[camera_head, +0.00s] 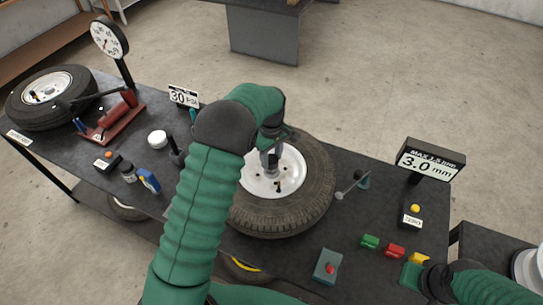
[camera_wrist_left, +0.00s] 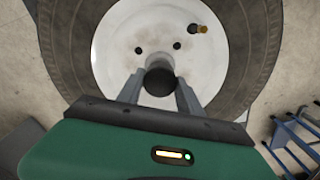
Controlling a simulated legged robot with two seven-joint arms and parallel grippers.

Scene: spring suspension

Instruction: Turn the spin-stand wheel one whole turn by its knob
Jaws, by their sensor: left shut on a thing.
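The spin-stand wheel lies flat on the dark bench, with a black tyre (camera_head: 300,215) around a white rim (camera_head: 290,180). It fills the upper left wrist view (camera_wrist_left: 225,50). My left gripper (camera_head: 270,165) reaches down over the rim. In the left wrist view its two grey fingers (camera_wrist_left: 160,92) are shut on a dark round knob (camera_wrist_left: 160,78). A brass-tipped valve (camera_wrist_left: 197,29) and dark holes show on the rim. In the head view my left arm hides part of the wheel, and the knob is hard to make out. My right gripper (camera_head: 413,275) is low at the right; its jaws are unclear.
A small gauge arm (camera_head: 350,187) stands right of the tyre. Another wheel (camera_head: 50,98) and a dial (camera_head: 109,38) are left.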

